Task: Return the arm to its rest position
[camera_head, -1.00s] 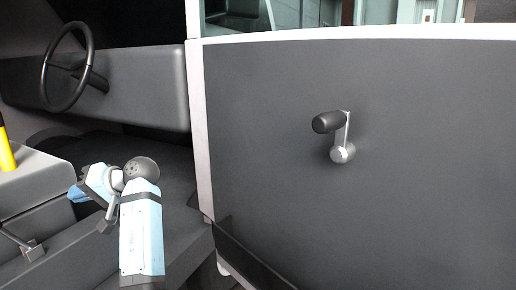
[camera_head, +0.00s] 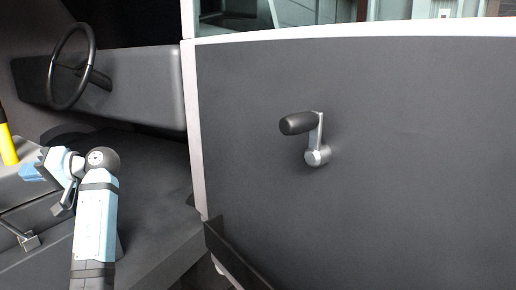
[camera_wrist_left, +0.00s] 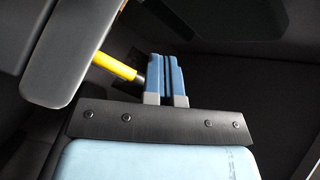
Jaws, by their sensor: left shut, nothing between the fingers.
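My left arm is light blue and reaches up from the bottom left of the head view. Its gripper (camera_head: 30,172) points to the left, low in front of the dark seat area. In the left wrist view the two blue fingers (camera_wrist_left: 165,78) lie together, shut with nothing between them. A yellow bar with a dark end (camera_wrist_left: 115,66) shows just left of the fingers; I cannot tell whether it touches them. My right gripper is in neither view.
A grey door panel (camera_head: 400,200) with a crank handle (camera_head: 311,138) fills the right side. A steering wheel (camera_head: 72,66) and dashboard (camera_head: 140,85) stand behind. A yellow bar (camera_head: 8,146) rises at the left edge by a grey box-like surface.

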